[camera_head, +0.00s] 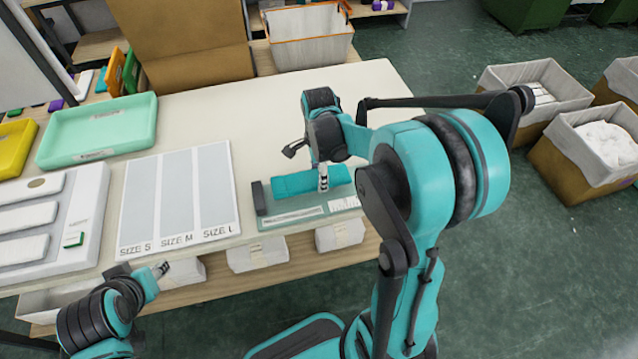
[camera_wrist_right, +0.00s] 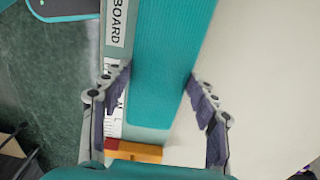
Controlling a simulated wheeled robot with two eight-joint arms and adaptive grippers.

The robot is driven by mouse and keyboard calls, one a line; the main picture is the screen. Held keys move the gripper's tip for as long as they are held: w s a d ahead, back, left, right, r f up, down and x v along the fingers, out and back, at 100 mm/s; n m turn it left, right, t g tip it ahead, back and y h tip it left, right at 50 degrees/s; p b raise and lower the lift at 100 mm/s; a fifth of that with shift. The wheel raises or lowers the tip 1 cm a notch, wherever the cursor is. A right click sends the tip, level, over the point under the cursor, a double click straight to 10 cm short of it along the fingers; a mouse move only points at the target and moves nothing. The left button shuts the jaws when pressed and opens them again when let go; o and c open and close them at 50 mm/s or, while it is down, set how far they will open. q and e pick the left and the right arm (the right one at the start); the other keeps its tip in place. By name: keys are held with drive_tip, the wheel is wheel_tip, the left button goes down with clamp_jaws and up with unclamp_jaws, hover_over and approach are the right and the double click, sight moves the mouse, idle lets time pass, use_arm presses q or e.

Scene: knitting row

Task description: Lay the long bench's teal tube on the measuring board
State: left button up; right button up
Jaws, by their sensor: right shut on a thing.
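The teal tube (camera_head: 297,184) is a flat, ribbed knit piece over the measuring board (camera_head: 292,215), along its back part. The board has a dark stop block (camera_head: 259,197) at its left end and a printed scale along its front. My right gripper (camera_head: 323,180) is at the tube's right part and shut on it. In the right wrist view the fingers (camera_wrist_right: 158,76) are at both sides of the teal tube (camera_wrist_right: 165,45), beside the board's lettered edge (camera_wrist_right: 116,22). Whether the tube touches the board is hard to tell. My left gripper (camera_head: 161,269) is off the bench's front edge, with its jaw state unclear.
A size mat (camera_head: 178,240) marked S, M and L lies left of the board. A green tray (camera_head: 99,130), a yellow tray (camera_head: 12,150) and a white slotted panel (camera_head: 90,215) are further left. A lined basket (camera_head: 310,38) stands behind. The cream bench top behind the board is clear.

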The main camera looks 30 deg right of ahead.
drive_tip(key=shift+f+b, duration=0.75)
drive_tip(key=shift+f, duration=1.1)
drive_tip(key=shift+f, duration=0.1)
drive_tip(key=o, duration=0.9)
drive_tip(key=shift+c, duration=0.2)
